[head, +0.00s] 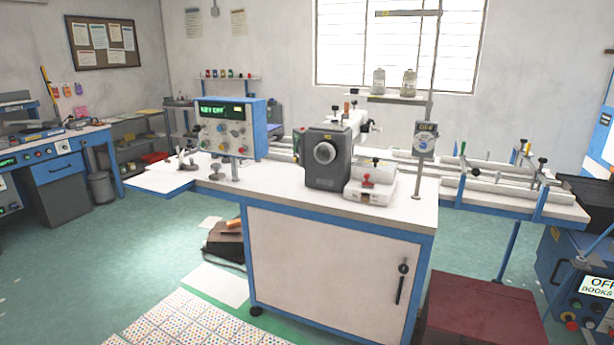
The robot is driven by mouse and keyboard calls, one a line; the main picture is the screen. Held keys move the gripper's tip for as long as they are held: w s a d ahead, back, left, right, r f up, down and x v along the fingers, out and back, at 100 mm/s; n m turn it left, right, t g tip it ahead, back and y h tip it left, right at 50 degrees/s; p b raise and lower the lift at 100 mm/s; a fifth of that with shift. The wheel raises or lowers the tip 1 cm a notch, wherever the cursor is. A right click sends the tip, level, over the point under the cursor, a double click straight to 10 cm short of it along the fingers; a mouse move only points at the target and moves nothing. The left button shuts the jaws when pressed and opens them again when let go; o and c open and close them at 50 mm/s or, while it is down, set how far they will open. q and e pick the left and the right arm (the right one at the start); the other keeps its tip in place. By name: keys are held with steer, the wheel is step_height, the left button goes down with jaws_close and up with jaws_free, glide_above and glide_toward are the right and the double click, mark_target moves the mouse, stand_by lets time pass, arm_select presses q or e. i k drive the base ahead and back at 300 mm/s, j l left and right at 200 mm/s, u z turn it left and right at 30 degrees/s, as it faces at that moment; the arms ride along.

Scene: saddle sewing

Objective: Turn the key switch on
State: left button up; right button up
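A blue-framed control panel (206,133) stands on a post at the left end of the sewing bench. Its green display (213,110) appears to read "KEY OFF". Several small coloured knobs and buttons sit on the panel's face below the display. They are too small for me to tell which one is the key switch, or how it is turned. Neither of my grippers is in view.
The bench (340,240) carries a dark grey machine head (326,172) and a white unit with a red knob (368,182). A dark red box (480,312) stands at the front right. A dotted mat (190,318) lies on the floor. Green floor (120,265) is open at left.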

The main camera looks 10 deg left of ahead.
mark_target(235, 133)
steer(key=i+j+u, duration=0.1)
steer(key=i+u, duration=0.35)
steer(key=i, duration=0.15)
steer(key=i+l+u, duration=0.1)
steer(key=i+u, duration=0.3)
steer(key=i, duration=0.2)
steer(key=i+j, duration=0.1)
steer(key=i, duration=0.45)
steer(key=i+j+z, duration=0.1)
steer(key=i, duration=0.45)
